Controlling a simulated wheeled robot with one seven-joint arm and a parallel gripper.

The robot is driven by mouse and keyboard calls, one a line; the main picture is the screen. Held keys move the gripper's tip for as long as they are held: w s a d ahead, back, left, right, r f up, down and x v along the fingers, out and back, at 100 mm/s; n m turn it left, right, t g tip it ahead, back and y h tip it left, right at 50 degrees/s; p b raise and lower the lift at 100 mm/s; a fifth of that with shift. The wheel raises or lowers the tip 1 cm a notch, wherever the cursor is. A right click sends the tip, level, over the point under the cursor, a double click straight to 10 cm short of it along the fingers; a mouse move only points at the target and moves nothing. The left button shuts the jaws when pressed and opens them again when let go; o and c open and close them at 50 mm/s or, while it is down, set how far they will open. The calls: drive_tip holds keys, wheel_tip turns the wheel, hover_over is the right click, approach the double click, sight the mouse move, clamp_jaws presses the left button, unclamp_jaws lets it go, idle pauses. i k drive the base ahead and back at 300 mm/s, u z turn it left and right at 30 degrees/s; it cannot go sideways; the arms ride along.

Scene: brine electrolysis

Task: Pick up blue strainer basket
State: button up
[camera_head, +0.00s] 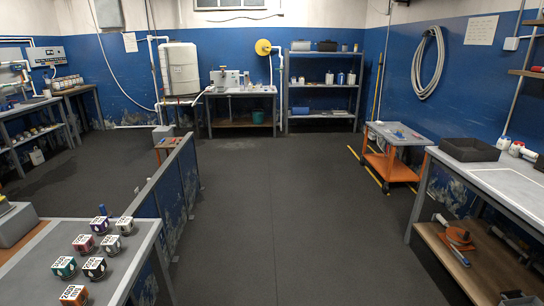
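I cannot make out a blue strainer basket for certain. Small blue items (397,133) lie on the grey top of the orange cart at the right, too small to identify. A small blue upright object (102,211) shows at the far edge of the near left bench, partly hidden by a labelled jar. A teal bucket (258,116) is on the lower shelf of the back table. My gripper is not in view.
The dark floor (275,210) is clear through the middle. A low blue partition (172,200) runs at left, beside the near left bench (75,235) with several labelled jars. The orange cart (390,168) and right workbench (500,180) with a black tray (470,149) border the right.

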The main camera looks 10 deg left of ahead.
sight(104, 213)
drive_tip(key=i, duration=1.15)
drive_tip(key=u, duration=0.45)
drive_tip(key=i, duration=1.1)
drive_tip(key=u, duration=1.2)
drive_tip(key=i, duration=0.85)
drive_tip(key=u, duration=0.85)
drive_tip(key=i, duration=0.25)
drive_tip(key=z, duration=1.8)
drive_tip(key=i, duration=0.2)
drive_tip(key=z, duration=0.25)
